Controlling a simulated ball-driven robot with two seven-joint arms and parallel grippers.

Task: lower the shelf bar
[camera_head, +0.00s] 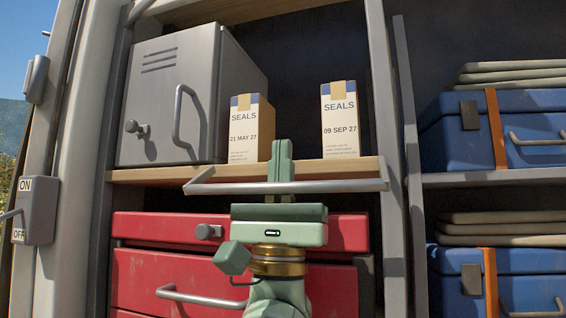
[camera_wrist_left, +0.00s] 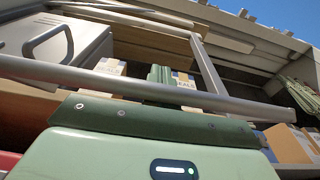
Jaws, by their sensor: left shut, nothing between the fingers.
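The shelf bar (camera_head: 340,186) is a thin grey rail with bent ends, across the front of the wooden shelf. It stands about level with the shelf edge in the head view. It also runs across the left wrist view (camera_wrist_left: 225,97). My left gripper (camera_head: 280,148) is green, shut and empty, at the middle of the bar. Its fingers overlap the bar in both views; in the wrist view (camera_wrist_left: 160,72) the tips show beyond it. I cannot tell whether they touch it. My right gripper is not in view.
On the shelf (camera_head: 140,175) stand a grey metal box (camera_head: 165,100) and two seals cartons, dated 21 MAY 27 (camera_head: 245,125) and 09 SEP 27 (camera_head: 340,120). Red drawers (camera_head: 180,270) are below. Blue cases (camera_head: 460,140) are at right; an ON/OFF switch (camera_head: 36,210) is at left.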

